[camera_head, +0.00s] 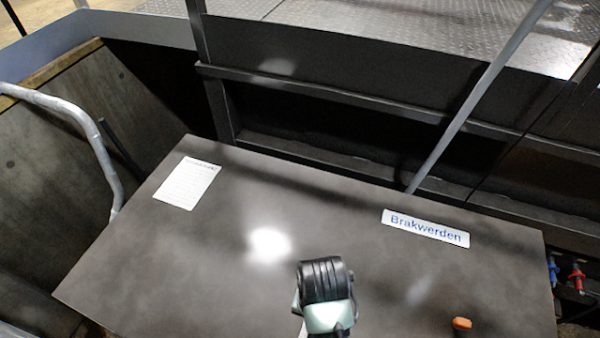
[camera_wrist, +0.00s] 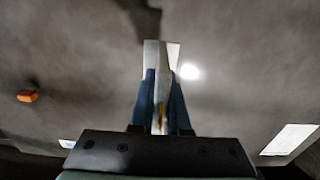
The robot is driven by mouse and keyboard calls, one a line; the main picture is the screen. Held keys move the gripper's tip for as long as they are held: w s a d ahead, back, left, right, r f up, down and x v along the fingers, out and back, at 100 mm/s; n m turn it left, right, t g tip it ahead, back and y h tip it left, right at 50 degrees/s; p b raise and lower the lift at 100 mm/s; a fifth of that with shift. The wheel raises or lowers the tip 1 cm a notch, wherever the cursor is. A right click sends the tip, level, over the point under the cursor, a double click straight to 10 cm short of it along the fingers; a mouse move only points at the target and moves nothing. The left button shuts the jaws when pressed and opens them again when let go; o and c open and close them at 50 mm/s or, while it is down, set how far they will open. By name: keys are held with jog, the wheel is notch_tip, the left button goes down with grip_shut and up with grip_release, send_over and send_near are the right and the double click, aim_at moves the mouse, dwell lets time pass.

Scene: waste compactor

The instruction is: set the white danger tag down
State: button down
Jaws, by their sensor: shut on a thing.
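My gripper (camera_wrist: 160,115) shows in the wrist view with its two blue fingers close together. It is shut on a white piece, the danger tag (camera_wrist: 153,57), which stands out between and beyond the fingertips. No print on the tag can be read. Behind it is the dark grey top of a cabinet (camera_head: 350,210); the gap between tag and surface cannot be told. In the head view, my wrist hides the fingers and most or all of the tag.
A white printed sheet (camera_head: 187,184) lies at the top's left, and a "Brakwerden" label (camera_head: 426,227) at its right. An orange-capped thing (camera_head: 461,324) stands near the front right. The middle is clear. A grey pole (camera_head: 475,105) rises behind; a bent pipe (camera_head: 85,125) is at left.

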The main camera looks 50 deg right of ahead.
jog(key=f, duration=0.4)
jog(key=shift+s, duration=0.25)
jog(key=shift+f+p, duration=0.35)
jog(key=shift+f, duration=1.85)
jog(key=shift+w, duration=0.1)
jog(key=shift+f, duration=0.15)
jog(key=c, duration=0.9)
grip_release()
notch_tip(320, 180, up, 12)
jog(key=shift+r+b, duration=0.2)
jog(key=shift+b, duration=0.15)
